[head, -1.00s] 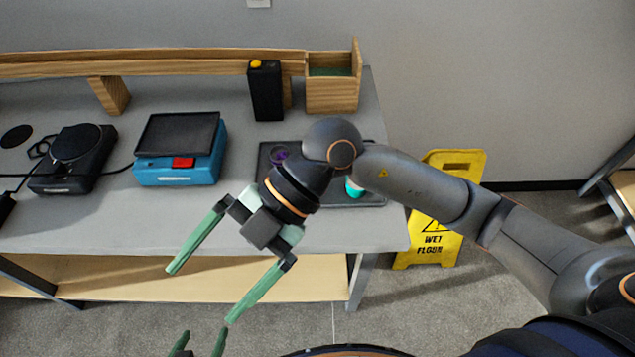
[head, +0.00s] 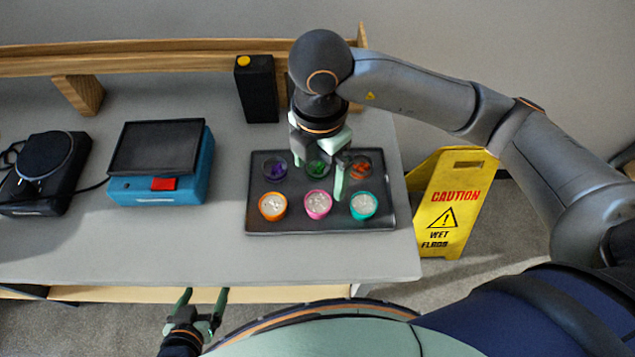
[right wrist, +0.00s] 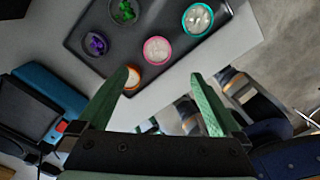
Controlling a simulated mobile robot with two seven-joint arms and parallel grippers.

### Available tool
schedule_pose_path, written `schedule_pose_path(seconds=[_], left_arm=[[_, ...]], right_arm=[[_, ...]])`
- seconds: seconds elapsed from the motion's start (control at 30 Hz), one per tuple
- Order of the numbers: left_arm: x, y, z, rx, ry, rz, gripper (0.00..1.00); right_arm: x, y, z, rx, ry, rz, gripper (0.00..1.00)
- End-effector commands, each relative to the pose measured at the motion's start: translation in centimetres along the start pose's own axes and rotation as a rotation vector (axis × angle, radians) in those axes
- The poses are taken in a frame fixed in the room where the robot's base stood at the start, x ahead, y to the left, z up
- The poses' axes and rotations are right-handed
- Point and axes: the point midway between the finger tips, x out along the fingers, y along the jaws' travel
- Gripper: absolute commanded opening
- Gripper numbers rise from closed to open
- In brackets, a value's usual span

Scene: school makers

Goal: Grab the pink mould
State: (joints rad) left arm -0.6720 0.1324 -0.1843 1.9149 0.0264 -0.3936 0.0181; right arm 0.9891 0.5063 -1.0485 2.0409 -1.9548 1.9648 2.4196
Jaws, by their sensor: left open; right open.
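The pink mould (head: 318,204) is a small round cup with pale contents. It stands in the front row of a dark tray (head: 280,226), between an orange mould (head: 272,206) and a teal mould (head: 363,205). The pink mould also shows in the right wrist view (right wrist: 157,50), ahead of the fingers. My right gripper (head: 318,178) is open and empty above the tray, over its back row and behind the pink mould. My left gripper (head: 205,295) is open and empty, low in front of the table edge.
The tray's back row holds dark cups with purple (head: 275,168), green (head: 317,168) and orange (head: 360,166) contents. A blue device (head: 160,165) stands left of the tray. A black box (head: 257,90) and a wooden shelf are behind. A yellow caution sign (head: 450,205) stands on the floor right of the table.

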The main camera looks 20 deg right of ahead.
Motion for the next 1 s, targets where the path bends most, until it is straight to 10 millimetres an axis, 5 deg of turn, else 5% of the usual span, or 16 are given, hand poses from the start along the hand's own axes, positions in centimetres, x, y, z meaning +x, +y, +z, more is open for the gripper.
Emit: schedule_pose_path(seconds=[0.33, 1.0], left_arm=[[-0.1, 0.1, 0.6, -0.002, -0.01, 0.001, 0.89], [-0.3, 0.1, 0.4, -0.002, -0.01, 0.001, 0.89]], right_arm=[[5.7, -0.1, 0.0, 0.001, 0.001, -0.005, 1.0], [12.4, 0.8, 0.5, -0.002, 0.001, -0.001, 1.0]])
